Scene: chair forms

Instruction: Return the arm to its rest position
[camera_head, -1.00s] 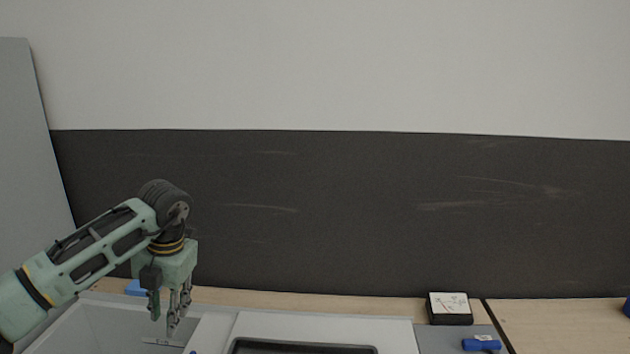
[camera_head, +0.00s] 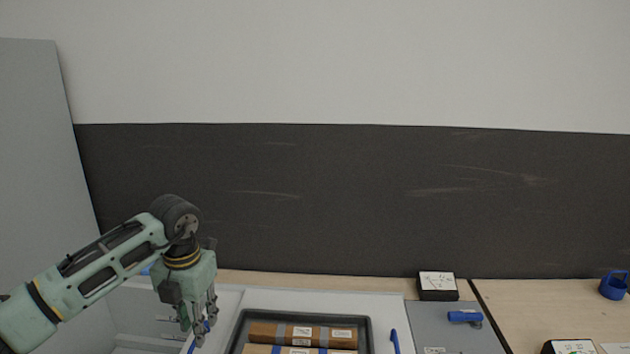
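My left arm comes in from the left edge. Its gripper (camera_head: 200,333) points down over the left part of the white work surface. The fingers look apart, and I see no object clearly held between them. A small bit of blue shows by the fingertips, and I cannot tell whether it touches them. My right gripper and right arm are not in view.
A dark tray (camera_head: 240,334) with brown boxes (camera_head: 302,332) stands right of the gripper. A blue pen (camera_head: 394,341), blue cylinder (camera_head: 464,316), black box (camera_head: 437,287) and blue mug (camera_head: 613,286) lie farther right. A grey panel (camera_head: 40,180) stands at left.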

